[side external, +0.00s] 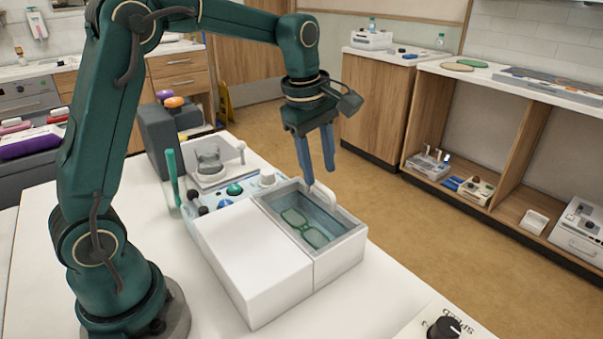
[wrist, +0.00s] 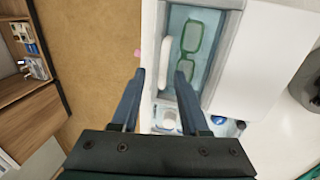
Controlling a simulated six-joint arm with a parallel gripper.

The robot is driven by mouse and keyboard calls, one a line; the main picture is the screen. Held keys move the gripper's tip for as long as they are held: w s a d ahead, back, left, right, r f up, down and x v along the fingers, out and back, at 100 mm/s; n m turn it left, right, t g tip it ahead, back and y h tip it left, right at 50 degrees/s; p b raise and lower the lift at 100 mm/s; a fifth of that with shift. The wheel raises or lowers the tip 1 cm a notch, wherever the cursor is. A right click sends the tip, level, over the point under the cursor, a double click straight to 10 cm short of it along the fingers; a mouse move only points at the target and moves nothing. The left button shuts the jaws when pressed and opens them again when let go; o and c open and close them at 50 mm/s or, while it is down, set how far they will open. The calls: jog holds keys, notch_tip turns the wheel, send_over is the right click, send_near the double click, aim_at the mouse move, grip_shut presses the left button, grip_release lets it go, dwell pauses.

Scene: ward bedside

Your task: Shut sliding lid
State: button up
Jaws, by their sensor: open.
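A grey-white box (side external: 340,262) stands on the white table with its compartment open at the top. Green-framed glasses (side external: 304,228) lie inside; they also show in the wrist view (wrist: 191,38). A flat white panel (side external: 245,250), apparently the sliding lid, lies beside the opening on its left; it shows right of the opening in the wrist view (wrist: 262,50). A white bar-like handle (wrist: 167,62) runs along the opening's other edge. My gripper (side external: 320,173) is open and empty, pointing down above that edge. In the wrist view its fingertips (wrist: 160,74) appear either side of the bar; contact cannot be told.
Behind the box are a blue tray with knobs (side external: 228,196), a green upright handle (side external: 171,178) and a grey-white device (side external: 213,163). A speed dial (side external: 444,327) is at the front right.

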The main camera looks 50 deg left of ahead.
jog(key=shift+s+r, duration=0.15)
jog(key=shift+r, duration=0.6)
jog(key=shift+s+r, duration=0.15)
jog(key=shift+r, duration=0.6)
jog(key=s+d+r+m+t, duration=0.3)
jog(key=s+r+m, duration=0.2)
jog(key=s, duration=0.4)
jog(key=s+d+f+m, duration=0.1)
jog(key=s+f+m, duration=0.5)
jog(key=m, duration=0.7)
jog(key=shift+s+f, duration=0.25)
jog(key=shift+s, duration=0.95)
